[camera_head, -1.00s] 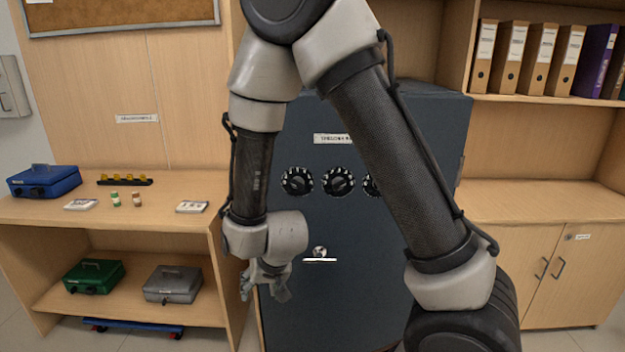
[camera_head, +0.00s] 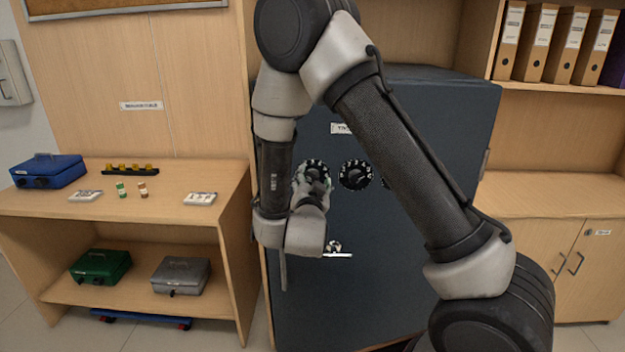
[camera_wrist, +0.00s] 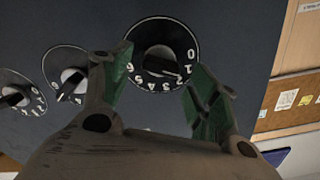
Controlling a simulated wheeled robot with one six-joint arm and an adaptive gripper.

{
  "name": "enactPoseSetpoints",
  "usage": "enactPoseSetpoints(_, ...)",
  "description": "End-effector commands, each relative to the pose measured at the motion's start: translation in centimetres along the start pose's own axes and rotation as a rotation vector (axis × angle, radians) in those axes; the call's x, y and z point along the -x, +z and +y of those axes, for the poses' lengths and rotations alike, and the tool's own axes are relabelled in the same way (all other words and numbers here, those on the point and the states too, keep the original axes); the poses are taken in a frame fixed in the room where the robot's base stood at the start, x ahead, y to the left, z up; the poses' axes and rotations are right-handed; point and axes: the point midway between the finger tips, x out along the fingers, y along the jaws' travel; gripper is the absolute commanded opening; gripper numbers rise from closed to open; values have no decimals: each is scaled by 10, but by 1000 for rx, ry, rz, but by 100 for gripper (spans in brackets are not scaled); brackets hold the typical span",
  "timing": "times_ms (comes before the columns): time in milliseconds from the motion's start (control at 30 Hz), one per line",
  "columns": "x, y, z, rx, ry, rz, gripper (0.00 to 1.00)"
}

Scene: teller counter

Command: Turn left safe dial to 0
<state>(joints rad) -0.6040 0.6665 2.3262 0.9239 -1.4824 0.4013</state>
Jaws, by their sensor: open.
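The left safe dial (camera_head: 312,166) is a round black dial with white numerals on the dark safe (camera_head: 350,285). My gripper (camera_head: 316,187) is in front of its lower part and hides some of it. In the wrist view my gripper (camera_wrist: 158,78) is open, with its green-padded fingers on either side of the left dial (camera_wrist: 150,80). Nothing is held, and I cannot tell whether a finger touches the knob. The numerals 0 to 6 show there; the pointer's reading is unclear. The middle dial (camera_head: 356,175) is in plain view, and the third is mostly behind my arm.
A safe handle (camera_head: 336,251) is below the dials. On the left, a wooden counter (camera_head: 165,208) bears a blue cash box (camera_head: 47,171), with green (camera_head: 100,267) and grey (camera_head: 180,276) boxes on its lower shelf. A low cabinet (camera_head: 575,255) stands at the right.

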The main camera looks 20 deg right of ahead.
Motion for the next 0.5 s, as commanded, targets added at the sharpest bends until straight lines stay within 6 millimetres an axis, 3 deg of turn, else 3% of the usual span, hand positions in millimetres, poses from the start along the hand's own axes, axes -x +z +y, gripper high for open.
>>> enactPoseSetpoints(200, -18, 0, 0, 0, 0, -1, 61)
enactPoseSetpoints(433, -19, 0, 0, 1, -1, -2, 61)
enactPoseSetpoints(500, -19, 0, 0, 1, -1, -2, 52)
